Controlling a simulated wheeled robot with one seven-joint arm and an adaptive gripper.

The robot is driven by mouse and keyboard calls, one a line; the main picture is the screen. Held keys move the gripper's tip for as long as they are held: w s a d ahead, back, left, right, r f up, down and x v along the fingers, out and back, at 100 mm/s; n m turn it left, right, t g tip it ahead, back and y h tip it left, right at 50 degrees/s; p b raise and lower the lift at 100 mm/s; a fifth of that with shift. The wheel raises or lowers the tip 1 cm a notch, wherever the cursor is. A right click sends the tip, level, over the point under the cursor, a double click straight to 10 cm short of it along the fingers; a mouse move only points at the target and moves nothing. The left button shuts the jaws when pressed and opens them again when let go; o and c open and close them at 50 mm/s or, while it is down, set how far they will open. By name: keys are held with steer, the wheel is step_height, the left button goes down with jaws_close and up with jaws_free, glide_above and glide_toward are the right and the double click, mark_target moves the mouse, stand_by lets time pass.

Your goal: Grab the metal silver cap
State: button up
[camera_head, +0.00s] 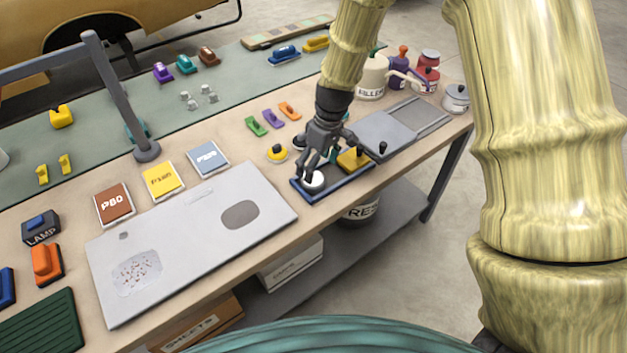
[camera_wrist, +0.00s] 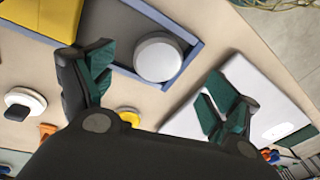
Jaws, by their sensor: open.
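A pale silver-white round cap (camera_head: 314,182) sits at the left end of a blue-rimmed tray (camera_head: 335,190) at the bench's front edge. In the wrist view the cap (camera_wrist: 160,58) lies in the tray's corner, just ahead of and between my finger tips. My gripper (camera_head: 318,163) is open and points down over the cap; its fingers partly hide the tray. In the wrist view my gripper (camera_wrist: 162,82) shows green-padded fingers spread apart, with nothing between them. I cannot tell the exact height above the cap.
A yellow block (camera_head: 354,158) sits in the same tray, right of the cap. A grey-white panel (camera_head: 210,235) lies close on the left. A yellow round piece (camera_head: 277,153) is behind.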

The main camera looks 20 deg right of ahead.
mark_target(315, 177)
step_height(315, 177, down, 2)
steer(key=shift+w+a+f+p, duration=0.1)
steer(key=shift+w+p, duration=0.05)
steer(key=shift+p, duration=0.5)
steer(key=shift+a+f+p, duration=0.2)
steer(key=shift+f+p, duration=0.15)
steer(key=shift+f, duration=1.05)
steer(key=shift+c, duration=0.4)
steer(key=c, duration=1.1)
steer(key=shift+r, duration=0.15)
